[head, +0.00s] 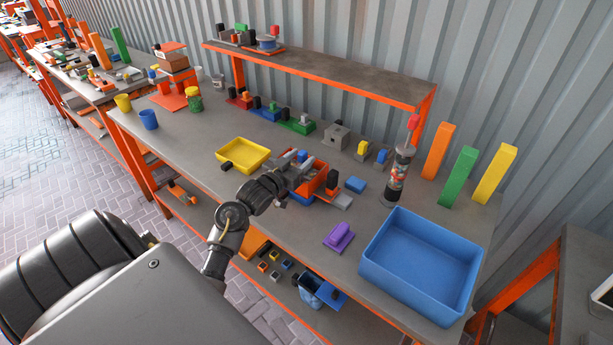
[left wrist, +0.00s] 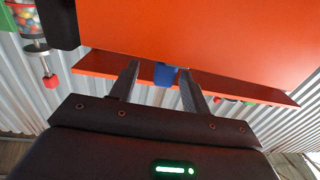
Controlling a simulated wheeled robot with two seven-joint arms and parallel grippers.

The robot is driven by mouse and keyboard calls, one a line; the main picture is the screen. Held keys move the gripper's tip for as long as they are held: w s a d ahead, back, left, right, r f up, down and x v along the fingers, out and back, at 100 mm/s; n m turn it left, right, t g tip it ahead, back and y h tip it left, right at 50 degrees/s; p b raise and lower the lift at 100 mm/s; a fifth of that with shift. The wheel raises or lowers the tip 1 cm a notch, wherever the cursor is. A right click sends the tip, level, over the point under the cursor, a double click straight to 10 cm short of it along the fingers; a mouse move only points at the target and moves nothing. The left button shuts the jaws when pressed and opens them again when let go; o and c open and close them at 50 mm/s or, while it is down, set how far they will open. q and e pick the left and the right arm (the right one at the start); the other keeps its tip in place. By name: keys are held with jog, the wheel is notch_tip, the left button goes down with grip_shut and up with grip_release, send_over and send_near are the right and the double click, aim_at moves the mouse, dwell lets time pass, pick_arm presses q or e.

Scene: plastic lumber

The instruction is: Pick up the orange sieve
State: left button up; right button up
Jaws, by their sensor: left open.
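The orange sieve (head: 318,185) looks like a shallow orange box on the middle of the workbench, with blue showing below it. My left gripper (head: 304,168) is at the sieve and hides part of it. In the left wrist view, the fingers of the left gripper (left wrist: 160,88) are apart, with nothing visibly clamped between them. A large plain orange surface (left wrist: 215,35) fills the top of that view, close to the fingers; it appears to be the sieve. I cannot tell whether the fingers touch it. My right gripper is not in view.
A yellow tray (head: 243,154) lies left of the sieve. A purple block (head: 339,237), a small blue block (head: 355,184) and a large blue bin (head: 422,264) are to the right. A raised shelf (head: 330,73) runs behind. The bench front between yellow tray and purple block is partly clear.

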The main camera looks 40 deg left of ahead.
aim_at(306, 152)
pick_arm(q)
jog(key=w, duration=0.4)
jog(key=shift+a+r+p, duration=0.1)
jog(key=shift+a+p, duration=0.05)
jog(key=shift+p, duration=0.25)
jog(key=shift+s, duration=0.1)
grip_shut()
jog(key=shift+r, duration=0.1)
